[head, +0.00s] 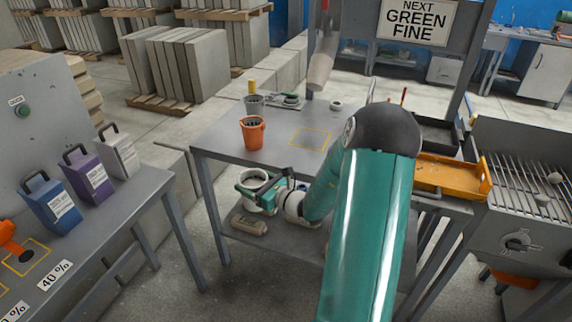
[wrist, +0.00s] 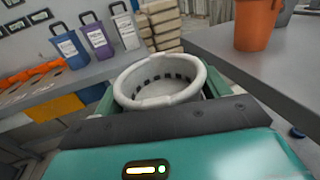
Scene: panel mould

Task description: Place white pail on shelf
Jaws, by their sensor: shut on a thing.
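The white pail (head: 251,178) is in my gripper (head: 262,190), below the level of the grey tabletop and over the front of the table's lower shelf (head: 285,245). In the wrist view the open-topped white pail (wrist: 160,97) sits upright or nearly so between the green fingers of my gripper (wrist: 160,90), which are shut on it. Its inside has a row of dark marks and looks empty. Its base is hidden, so I cannot tell whether it touches the shelf.
An orange pail (head: 253,133) and a grey pail (head: 255,105) stand on the tabletop (head: 215,145). A beige block (head: 249,224) lies on the lower shelf. Blue, purple and white jugs stand on the left bench (head: 130,195). An orange tray (head: 450,176) is at right.

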